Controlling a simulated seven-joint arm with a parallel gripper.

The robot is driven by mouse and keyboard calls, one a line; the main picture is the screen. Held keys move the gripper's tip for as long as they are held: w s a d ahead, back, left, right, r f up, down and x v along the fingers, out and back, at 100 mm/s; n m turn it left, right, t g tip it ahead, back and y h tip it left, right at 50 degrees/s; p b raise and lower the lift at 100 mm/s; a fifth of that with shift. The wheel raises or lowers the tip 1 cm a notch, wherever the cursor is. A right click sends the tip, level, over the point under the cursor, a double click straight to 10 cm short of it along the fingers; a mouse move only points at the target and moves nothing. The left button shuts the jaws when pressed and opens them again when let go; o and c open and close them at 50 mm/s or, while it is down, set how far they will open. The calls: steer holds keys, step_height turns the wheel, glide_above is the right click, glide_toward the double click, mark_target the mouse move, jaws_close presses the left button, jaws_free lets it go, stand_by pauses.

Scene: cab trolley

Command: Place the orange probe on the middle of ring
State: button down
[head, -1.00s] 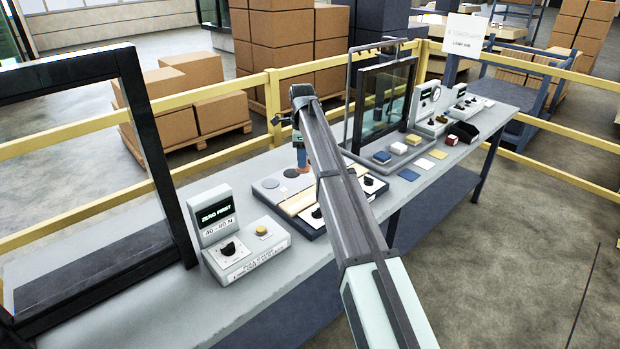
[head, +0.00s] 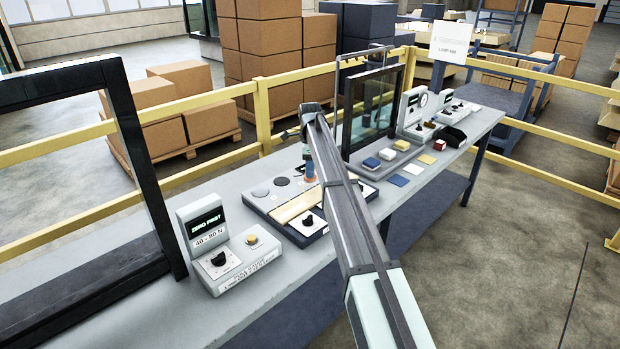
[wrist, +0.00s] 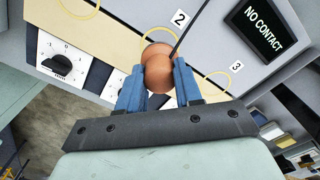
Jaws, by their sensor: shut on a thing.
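My gripper (wrist: 158,95) has blue fingers shut on the rounded orange probe (wrist: 160,78). In the wrist view the probe is over the cream strip of the test panel, by the label 2. A thin yellow ring (wrist: 127,40) beside that label is partly hidden behind the probe. Other yellow rings show at the top left (wrist: 78,8) and by the label 3 (wrist: 217,76). In the head view my gripper (head: 309,168) points down with the orange probe (head: 311,181) low over the panel (head: 262,205). I cannot tell whether the probe touches the panel.
A display (wrist: 263,27) reads NO CONTACT. A black knob (wrist: 62,65) is on the panel. A box with a ZERO FIRST screen (head: 207,225) stands left of the panel. A framed glass stand (head: 375,110) and coloured blocks are to the right on the bench.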

steer(key=shift+f, duration=1.95)
steer(key=shift+f, duration=0.1)
steer(key=c, duration=0.8)
jaws_free()
steer(key=shift+o, duration=0.2)
step_height(320, 180, up, 12)
steer(key=shift+r, duration=0.15)
